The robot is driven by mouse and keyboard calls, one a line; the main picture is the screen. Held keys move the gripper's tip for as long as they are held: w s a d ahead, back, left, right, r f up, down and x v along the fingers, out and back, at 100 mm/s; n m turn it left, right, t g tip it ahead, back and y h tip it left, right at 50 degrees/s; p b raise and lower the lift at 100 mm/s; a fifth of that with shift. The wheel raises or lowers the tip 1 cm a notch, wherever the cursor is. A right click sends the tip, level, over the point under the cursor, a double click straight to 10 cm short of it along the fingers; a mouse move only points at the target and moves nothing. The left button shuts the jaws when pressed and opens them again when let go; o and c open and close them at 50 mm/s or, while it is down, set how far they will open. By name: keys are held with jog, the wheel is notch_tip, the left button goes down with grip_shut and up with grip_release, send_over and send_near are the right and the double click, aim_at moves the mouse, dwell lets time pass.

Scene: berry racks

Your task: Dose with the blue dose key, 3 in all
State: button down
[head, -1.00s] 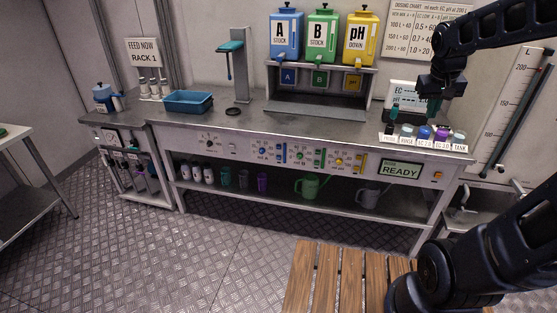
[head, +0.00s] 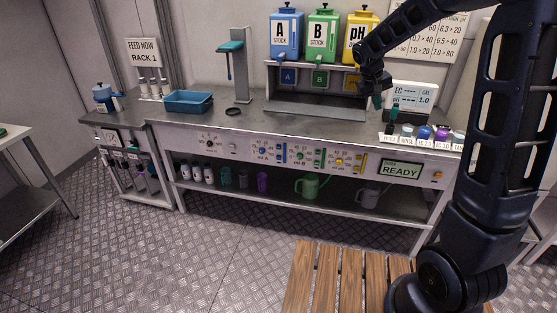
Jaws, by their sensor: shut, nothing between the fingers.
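The blue dose key (head: 278,153) is on the bench's front panel, in the blue-marked group left of the green one. It is small in the head view; I cannot tell whether it is pressed. The blue A stock tank (head: 286,36) stands above at the back, beside the green B tank (head: 323,36) and the yellow pH tank (head: 356,34). A panel display (head: 401,170) reads READY. My gripper (head: 377,102) is shut and empty, pointing down above the bench's right part, to the right of and higher than the blue key, apart from the panel.
The white EC and pH meter (head: 414,97) and several small labelled cups (head: 424,133) stand right of my gripper. A wooden slatted platform (head: 330,280) is in front.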

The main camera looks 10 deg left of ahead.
aim_at(279, 158)
jog(key=w+a+f+n+t+h, duration=0.15)
jog(key=w+a+f, duration=0.35)
jog(key=a+f, duration=0.55)
jog(key=w+a+f+n+t+h, duration=0.1)
jog(key=w+a+f+n, duration=0.1)
jog(key=w+a+f, duration=0.65)
jog(key=s+a+f+n+t, duration=0.2)
jog(key=s+a+f, duration=0.1)
jog(key=a+f, duration=0.8)
jog(key=s+a+f+n+t, duration=0.2)
jog(key=s+a+f+n, duration=0.1)
jog(key=a+f, duration=0.9)
notch_tip(279, 158, down, 3)
jog(key=shift+s+a+r, duration=0.1)
jog(key=shift+s+a, duration=0.1)
jog(key=shift+s, duration=0.1)
jog(key=shift+w, duration=4.4)
jog(key=shift+w, duration=0.15)
jog(key=shift+w, duration=0.3)
